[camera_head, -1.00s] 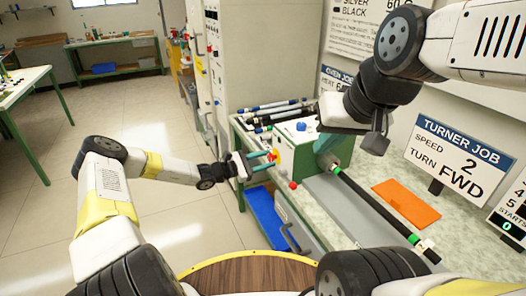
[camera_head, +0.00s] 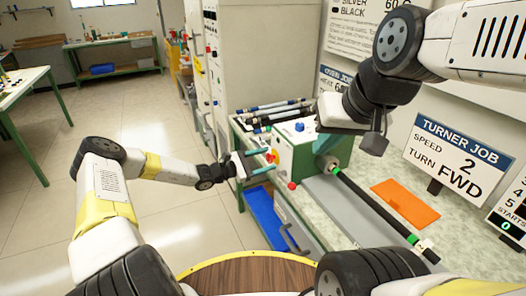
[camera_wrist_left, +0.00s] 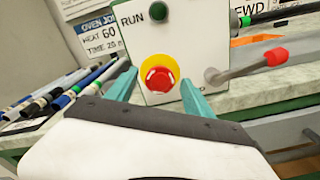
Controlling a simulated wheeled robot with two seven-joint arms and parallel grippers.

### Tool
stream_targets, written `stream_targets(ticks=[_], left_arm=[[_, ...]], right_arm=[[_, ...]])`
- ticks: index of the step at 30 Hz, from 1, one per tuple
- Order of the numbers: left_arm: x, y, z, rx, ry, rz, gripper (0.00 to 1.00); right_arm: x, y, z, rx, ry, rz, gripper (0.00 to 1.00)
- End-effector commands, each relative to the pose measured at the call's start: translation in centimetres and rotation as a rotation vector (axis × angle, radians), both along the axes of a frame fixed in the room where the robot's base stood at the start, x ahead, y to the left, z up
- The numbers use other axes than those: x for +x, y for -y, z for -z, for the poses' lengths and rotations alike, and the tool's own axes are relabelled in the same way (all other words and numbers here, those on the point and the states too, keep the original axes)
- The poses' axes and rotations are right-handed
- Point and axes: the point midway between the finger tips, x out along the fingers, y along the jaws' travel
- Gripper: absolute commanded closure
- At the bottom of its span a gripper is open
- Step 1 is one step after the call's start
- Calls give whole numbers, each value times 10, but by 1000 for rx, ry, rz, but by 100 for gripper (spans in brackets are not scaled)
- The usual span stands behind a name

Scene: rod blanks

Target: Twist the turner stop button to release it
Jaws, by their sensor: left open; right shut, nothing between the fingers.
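The turner stop button (camera_wrist_left: 159,79) is a red knob on a yellow disc, on the front of the pale machine box. In the head view it (camera_head: 272,156) is small, just beyond my left gripper (camera_head: 261,161). My left gripper is open; in the left wrist view its teal fingers (camera_wrist_left: 159,92) stand on either side of the button, with gaps to it visible. Whether the fingertips reach its depth cannot be told. My right gripper (camera_head: 326,144) is above the green turner box (camera_head: 296,160), shut and empty, partly hidden by its wrist.
A green button (camera_wrist_left: 158,11) marked RUN sits above the stop button. A red-tipped lever (camera_wrist_left: 275,57) sticks out to its right. A dark rod (camera_head: 375,205) runs from the turner along the bench. An orange sheet (camera_head: 406,203) lies behind it. A sign (camera_head: 458,160) reads speed 2, FWD.

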Motion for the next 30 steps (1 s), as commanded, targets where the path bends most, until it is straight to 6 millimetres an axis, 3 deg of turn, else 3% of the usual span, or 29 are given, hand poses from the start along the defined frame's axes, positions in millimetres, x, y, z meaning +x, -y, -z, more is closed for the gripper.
stream_targets(ticks=[15,26,30], left_arm=[[-26,-66,0,0,0,0,39],[-28,-69,0,1,1,1,39],[-35,-65,-9,44,27,42,39]], right_arm=[[0,0,0,0,0,0,100],[0,0,0,0,0,0,100],[0,0,0,0,0,0,100]])
